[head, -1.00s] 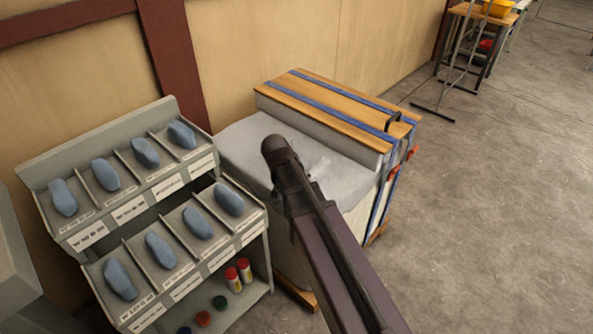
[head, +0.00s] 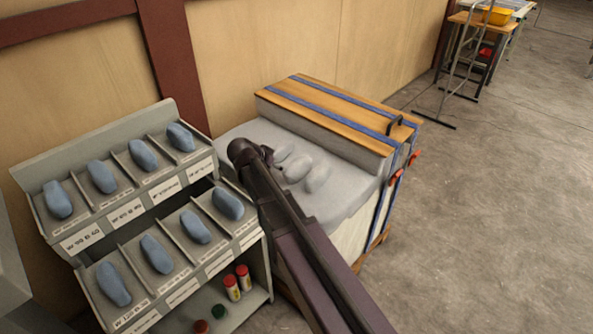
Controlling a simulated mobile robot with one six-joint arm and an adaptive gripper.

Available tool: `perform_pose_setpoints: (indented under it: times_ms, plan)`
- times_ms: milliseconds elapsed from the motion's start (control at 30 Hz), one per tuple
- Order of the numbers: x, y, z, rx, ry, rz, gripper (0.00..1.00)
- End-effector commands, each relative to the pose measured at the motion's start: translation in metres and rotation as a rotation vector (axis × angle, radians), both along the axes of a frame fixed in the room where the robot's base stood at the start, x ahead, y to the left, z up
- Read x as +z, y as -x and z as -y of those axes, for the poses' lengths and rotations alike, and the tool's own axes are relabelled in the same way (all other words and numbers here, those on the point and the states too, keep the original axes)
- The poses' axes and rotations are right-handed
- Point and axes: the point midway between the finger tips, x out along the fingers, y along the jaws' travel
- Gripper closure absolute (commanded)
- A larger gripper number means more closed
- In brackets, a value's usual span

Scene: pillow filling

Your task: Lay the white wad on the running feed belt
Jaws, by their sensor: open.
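Several pale white-grey wads (head: 297,169) lie close together on the soft pale top of a large strapped bale (head: 345,205), right of my arm's dark end. I cannot tell which of them is the task's wad. My arm comes up from the bottom right and covers part of the bale's front left. Its rounded dark joint is at the bale's left edge. No running feed belt can be made out.
A wooden board (head: 335,108) with blue straps covers the bale's back. A grey rack (head: 110,235) with blue-grey lumps in labelled bins stands close on the left. A wooden wall is behind.

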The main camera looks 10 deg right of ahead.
Motion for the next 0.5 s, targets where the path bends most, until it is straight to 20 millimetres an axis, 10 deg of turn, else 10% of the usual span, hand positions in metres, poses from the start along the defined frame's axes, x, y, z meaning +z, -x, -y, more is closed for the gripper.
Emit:
perform_pose_setpoints:
  times_ms: [500]
  plan:
    - [-0.033,-0.019,0.023,-0.002,0.0,-0.001,0.0]
